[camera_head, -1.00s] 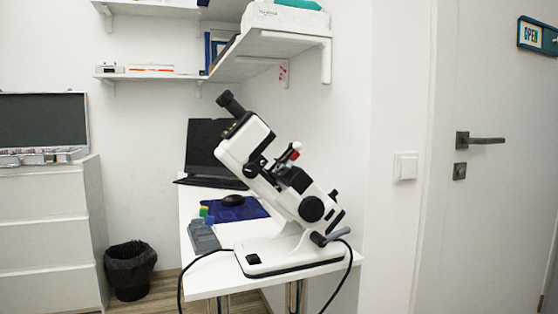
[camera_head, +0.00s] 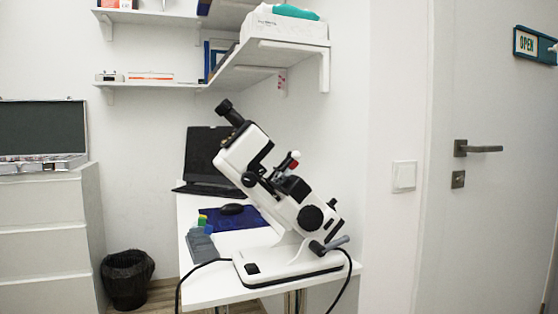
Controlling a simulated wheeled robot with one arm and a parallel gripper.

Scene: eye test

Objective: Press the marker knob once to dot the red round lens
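A white and black lensmeter (camera_head: 290,205) stands tilted on its flat white base (camera_head: 285,268) at the front of a white table. Its black eyepiece (camera_head: 228,112) points up to the left. A small white ball-shaped knob (camera_head: 295,154) sticks up at the middle of the instrument. A small red part (camera_head: 292,165) shows just below it. I cannot tell whether this white knob is the marker knob, or whether the red part is the round lens. My gripper is not in view.
A laptop (camera_head: 208,160), mouse (camera_head: 231,209), blue mat (camera_head: 240,219) and grey tray (camera_head: 200,247) lie behind and left of the instrument. Black cables hang over the front edge. A bin (camera_head: 127,280), drawers (camera_head: 42,235), wall shelf (camera_head: 262,65) and door (camera_head: 495,200) surround it.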

